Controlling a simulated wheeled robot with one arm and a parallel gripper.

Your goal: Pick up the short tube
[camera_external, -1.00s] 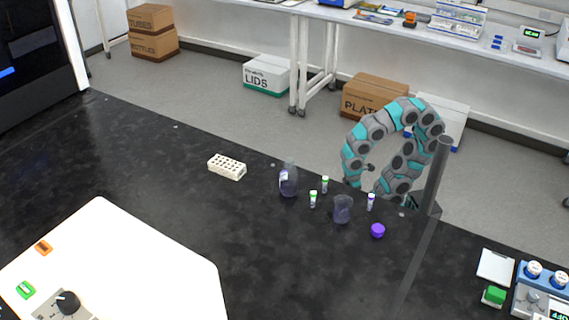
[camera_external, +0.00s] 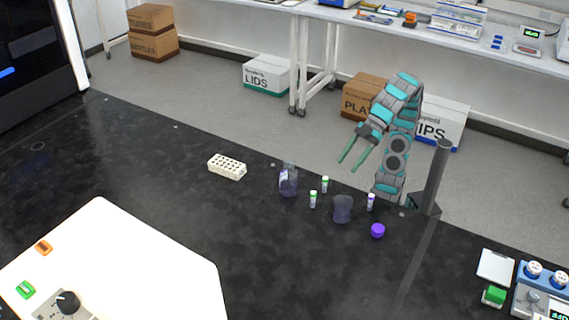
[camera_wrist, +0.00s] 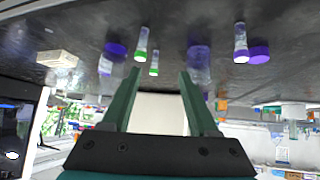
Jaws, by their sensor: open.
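Three small capped tubes stand upright on the black bench. My gripper (camera_external: 347,166) is open and empty, raised behind the tubes. Its green fingers (camera_wrist: 159,72) are apart in the wrist view.
A purple-tinted bottle (camera_external: 288,181) stands left of the green-capped tubes. An open-looking jar (camera_external: 342,209) stands between them and the purple-capped tube, with a loose purple cap (camera_external: 377,231) nearby. A white rack (camera_external: 227,167) lies left. A grey post (camera_external: 435,175) rises right.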

